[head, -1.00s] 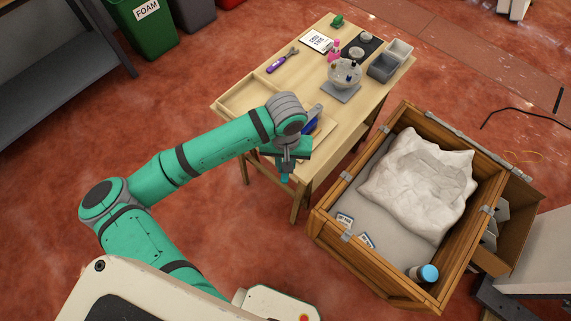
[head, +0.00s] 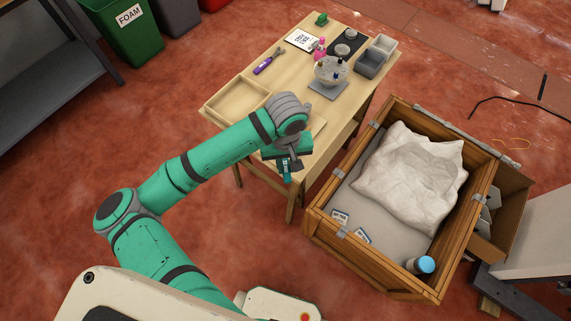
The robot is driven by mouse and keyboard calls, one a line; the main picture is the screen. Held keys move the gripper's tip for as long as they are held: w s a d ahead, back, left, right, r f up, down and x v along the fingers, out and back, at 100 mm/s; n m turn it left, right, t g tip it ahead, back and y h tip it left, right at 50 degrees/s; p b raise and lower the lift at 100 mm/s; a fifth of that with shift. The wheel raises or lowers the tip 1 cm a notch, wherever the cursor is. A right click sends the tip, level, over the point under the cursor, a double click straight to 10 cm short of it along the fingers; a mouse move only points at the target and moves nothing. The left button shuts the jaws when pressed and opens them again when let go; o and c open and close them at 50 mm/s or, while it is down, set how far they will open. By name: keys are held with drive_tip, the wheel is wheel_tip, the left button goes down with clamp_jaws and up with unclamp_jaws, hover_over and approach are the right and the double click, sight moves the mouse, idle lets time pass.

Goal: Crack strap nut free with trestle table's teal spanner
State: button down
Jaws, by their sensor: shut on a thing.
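My gripper (head: 289,160) is shut on a teal tool, the teal spanner (head: 287,174) as far as I can tell. Only a short teal piece shows below the jaws; the rest is hidden. The gripper is over the near edge of the trestle table (head: 296,88), left of the wooden crate (head: 372,267). The strap nut is too small to make out. A purple-handled spanner (head: 267,62) lies on the table.
The crate holds a white sack (head: 410,175), small labelled cards and a blue-capped bottle (head: 421,265). Red floor left of the table is clear.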

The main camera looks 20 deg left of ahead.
drive_tip(key=shift+w+d+n, duration=0.35)
drive_tip(key=shift+d+n, duration=0.2)
drive_tip(key=shift+n, duration=0.05)
drive_tip(key=shift+a, duration=0.1)
idle(0.4)
drive_tip(key=shift+r, duration=2)
